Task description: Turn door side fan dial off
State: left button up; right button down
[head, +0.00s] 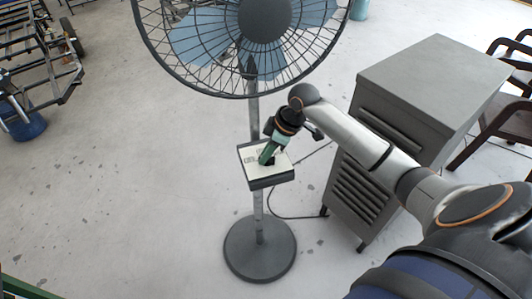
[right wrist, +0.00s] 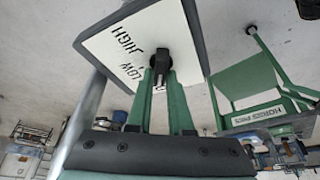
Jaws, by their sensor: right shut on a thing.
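The standing fan (head: 265,18) has a blue-bladed wire cage at the top of the head view. Its control box (head: 272,178) sits partway up the pole, with a pale panel on top. In the right wrist view the panel (right wrist: 130,45) shows HIGH and LOW labels and a black dial (right wrist: 159,52). My right gripper (head: 266,157) reaches down onto the panel, and its green fingers (right wrist: 161,78) are shut on the dial. The fingers hide part of the panel lettering, so the dial's setting cannot be told. My left gripper is not in view.
A grey metal cabinet (head: 430,85) stands right of the fan, under my right arm. Brown chairs (head: 500,125) are beyond it. The round fan base (head: 260,252) and a black cable (head: 300,217) lie on the floor. The floor left of the fan is mostly clear.

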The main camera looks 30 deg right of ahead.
jog(key=c, duration=0.8)
grip_release()
jog(key=v, duration=1.2)
jog(key=shift+d+r, duration=0.1)
jog(key=shift+r, duration=0.2)
